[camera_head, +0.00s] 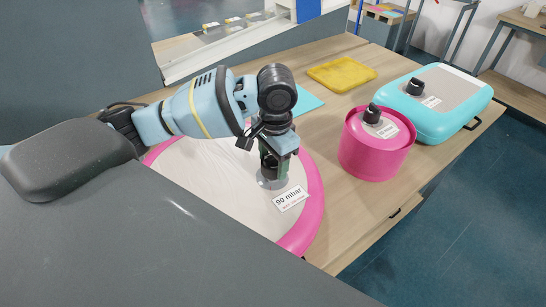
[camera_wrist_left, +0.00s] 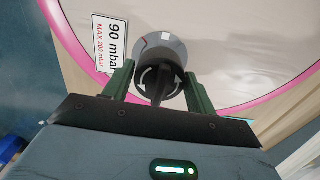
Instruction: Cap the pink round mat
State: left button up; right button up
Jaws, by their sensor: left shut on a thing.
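The pink round mat (camera_head: 314,205) lies on the wooden table, with a pale top and a pink rim. Its label reads 90 mbar (camera_head: 290,198); the label also shows in the left wrist view (camera_wrist_left: 109,43), with MAX 200 mbar. A grey round valve collar (camera_wrist_left: 172,48) with a red mark is on the mat. My left gripper (camera_head: 270,170) points down over it. In the left wrist view its green fingers are shut on a black cap (camera_wrist_left: 158,80) with white curved arrows. The cap is at the collar; whether it is fully seated I cannot tell. My right gripper is not in view.
A pink drum (camera_head: 372,152) with a black cap stands right of the mat. A teal inflatable block (camera_head: 445,120) with a black cap is farther right. A yellow pad (camera_head: 341,74) and a teal sheet (camera_head: 308,100) lie behind. Bare table (camera_head: 325,135) separates mat and drum.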

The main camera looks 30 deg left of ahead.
pick_arm(q)
jog(key=shift+f, duration=1.25)
jog(key=n, duration=0.3)
jog(key=shift+n, duration=1.2)
jog(key=shift+n, duration=1.1)
jog(key=n, duration=0.3)
